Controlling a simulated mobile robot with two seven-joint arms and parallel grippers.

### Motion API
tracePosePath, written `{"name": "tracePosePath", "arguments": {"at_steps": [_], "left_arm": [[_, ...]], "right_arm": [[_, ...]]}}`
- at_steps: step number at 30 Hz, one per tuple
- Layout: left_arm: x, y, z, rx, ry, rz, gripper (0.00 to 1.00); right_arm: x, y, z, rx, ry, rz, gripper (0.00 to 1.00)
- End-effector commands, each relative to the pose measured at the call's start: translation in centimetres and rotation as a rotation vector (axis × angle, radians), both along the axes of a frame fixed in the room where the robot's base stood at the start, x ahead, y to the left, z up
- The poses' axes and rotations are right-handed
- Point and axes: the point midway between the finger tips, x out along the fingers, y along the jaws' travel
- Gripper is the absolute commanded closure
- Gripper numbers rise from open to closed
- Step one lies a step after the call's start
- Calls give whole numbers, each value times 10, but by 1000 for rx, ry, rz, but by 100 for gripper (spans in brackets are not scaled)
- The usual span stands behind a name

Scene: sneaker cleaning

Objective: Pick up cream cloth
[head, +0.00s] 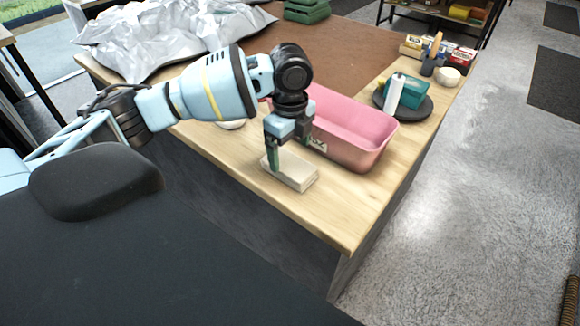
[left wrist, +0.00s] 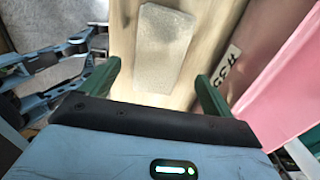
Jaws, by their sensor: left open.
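The cream cloth (head: 293,172) lies on the wooden table near its front edge, looking like a thick folded block. In the left wrist view the cloth (left wrist: 165,48) is a pale rounded rectangle on the wood, ahead of and between the fingers. My left gripper (head: 288,155) is over the cloth and points down, its green finger covering part of the cloth's left end. In the left wrist view the left gripper (left wrist: 158,88) has its two green fingers wide apart with nothing between the tips. I cannot tell whether a finger touches the cloth. My right gripper is not in view.
A pink bin (head: 350,130) with a label stands just behind the cloth. A dark round tray (head: 415,106) holds a white roll and a teal item. A brush, boxes and a white bowl (head: 447,76) stand farther back. Crumpled silver sheeting (head: 165,35) covers the back left.

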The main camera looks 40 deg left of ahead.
Motion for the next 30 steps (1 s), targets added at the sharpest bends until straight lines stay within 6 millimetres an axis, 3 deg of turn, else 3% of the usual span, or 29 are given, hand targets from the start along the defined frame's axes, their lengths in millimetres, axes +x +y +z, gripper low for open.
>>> {"name": "tracePosePath", "arguments": {"at_steps": [4, 13, 23, 30], "left_arm": [[-1, 1, -6, 0, 0, 1, 13], [-2, 2, -45, 1, 0, 1, 13], [-2, 2, -51, 0, -3, 0, 13], [-2, 1, -50, 0, -3, 0, 44]], "right_arm": [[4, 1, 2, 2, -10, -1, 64], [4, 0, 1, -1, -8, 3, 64], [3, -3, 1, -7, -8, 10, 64], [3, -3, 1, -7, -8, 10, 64]]}}
